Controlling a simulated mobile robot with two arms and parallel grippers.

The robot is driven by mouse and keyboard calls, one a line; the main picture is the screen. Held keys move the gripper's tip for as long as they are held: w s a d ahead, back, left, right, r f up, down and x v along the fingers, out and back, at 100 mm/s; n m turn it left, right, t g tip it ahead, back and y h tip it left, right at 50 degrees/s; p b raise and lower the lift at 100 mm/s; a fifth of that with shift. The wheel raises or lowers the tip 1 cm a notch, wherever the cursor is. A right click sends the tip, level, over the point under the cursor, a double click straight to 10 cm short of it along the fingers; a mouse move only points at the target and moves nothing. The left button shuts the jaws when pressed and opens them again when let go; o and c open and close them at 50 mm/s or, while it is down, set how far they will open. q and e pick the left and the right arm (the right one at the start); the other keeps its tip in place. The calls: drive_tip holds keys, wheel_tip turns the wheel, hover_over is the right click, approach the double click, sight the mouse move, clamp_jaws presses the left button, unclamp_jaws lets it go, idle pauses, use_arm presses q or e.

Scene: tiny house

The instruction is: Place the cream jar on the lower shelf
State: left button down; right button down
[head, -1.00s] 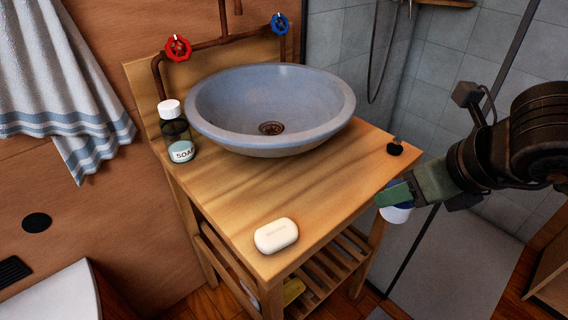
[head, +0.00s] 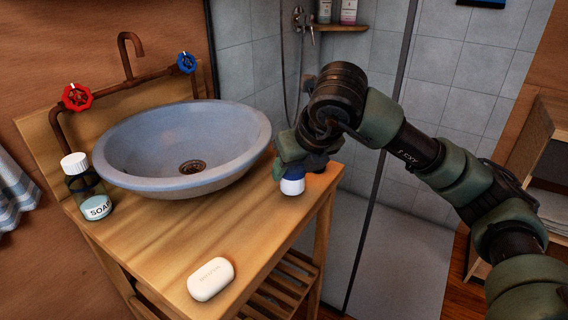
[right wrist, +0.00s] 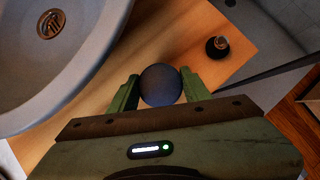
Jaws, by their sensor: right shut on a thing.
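The cream jar (head: 292,183), white below with a dark blue lid, is at the right side of the wooden counter. My right gripper (head: 288,166) is shut on it, and my arm partly hides the jaws in the head view. In the right wrist view the round blue lid (right wrist: 160,86) sits between the two green fingers of the gripper (right wrist: 159,92). I cannot tell whether the jar touches the counter. The slatted lower shelf (head: 281,290) shows in part under the counter; the rest is hidden by the top. My left gripper is not in view.
The counter (head: 240,225) holds a blue-grey basin (head: 235,160), a soap bottle (head: 90,190) and a white soap bar (head: 211,279). A small black-topped bottle (right wrist: 217,47) stands near the counter's corner. The glass shower edge (head: 372,200) is just right of the washstand.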

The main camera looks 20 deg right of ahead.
drive_tip(key=w, duration=0.3)
drive_tip(key=shift+w, duration=0.15)
drive_tip(key=shift+x, duration=0.8)
drive_tip(key=shift+s, duration=0.25)
drive_tip(key=shift+f, duration=0.2)
drive_tip(key=c, duration=0.9)
unclamp_jaws()
drive_tip(key=shift+c, duration=0.2)
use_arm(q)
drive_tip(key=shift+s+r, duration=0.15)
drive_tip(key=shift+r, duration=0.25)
